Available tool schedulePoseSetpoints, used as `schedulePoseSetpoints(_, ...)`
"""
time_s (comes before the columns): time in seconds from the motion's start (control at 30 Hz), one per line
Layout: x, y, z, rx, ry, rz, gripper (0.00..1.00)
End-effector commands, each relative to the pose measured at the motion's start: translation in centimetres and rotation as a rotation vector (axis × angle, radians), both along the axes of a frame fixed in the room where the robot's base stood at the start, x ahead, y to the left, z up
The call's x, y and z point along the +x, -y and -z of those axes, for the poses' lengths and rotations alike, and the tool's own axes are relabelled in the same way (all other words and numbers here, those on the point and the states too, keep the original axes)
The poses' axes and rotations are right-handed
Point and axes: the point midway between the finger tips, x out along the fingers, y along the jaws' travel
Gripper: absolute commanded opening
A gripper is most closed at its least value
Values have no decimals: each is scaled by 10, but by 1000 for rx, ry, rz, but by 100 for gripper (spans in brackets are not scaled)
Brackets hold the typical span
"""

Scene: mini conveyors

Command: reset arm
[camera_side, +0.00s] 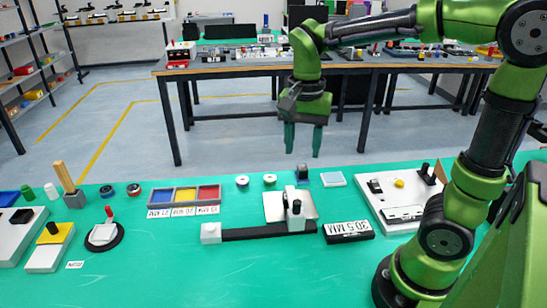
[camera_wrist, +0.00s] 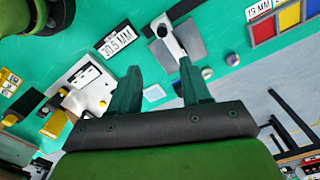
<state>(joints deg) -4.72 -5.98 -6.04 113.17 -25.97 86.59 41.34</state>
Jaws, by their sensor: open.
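My gripper (camera_side: 302,140) is open and empty. It points down and hangs above the far edge of the green table (camera_side: 200,265), in front of the grey floor in the side view. In the wrist view my gripper's two green fingers (camera_wrist: 160,85) stand apart with nothing between them. My green and black arm reaches in from the right in the side view. No object touches the fingers.
A dial stand (camera_side: 103,236) is at left. The front middle is clear.

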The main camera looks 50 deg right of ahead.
Motion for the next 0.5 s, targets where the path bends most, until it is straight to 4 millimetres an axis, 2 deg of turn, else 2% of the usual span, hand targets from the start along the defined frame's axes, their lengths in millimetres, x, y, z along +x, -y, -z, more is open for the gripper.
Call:
schedulePoseSetpoints(0.13, 0, 0, -7, 0, 0, 0, 47)
schedulePoseSetpoints(0.5, 1, 1, -7, -3, 6, -30, 47)
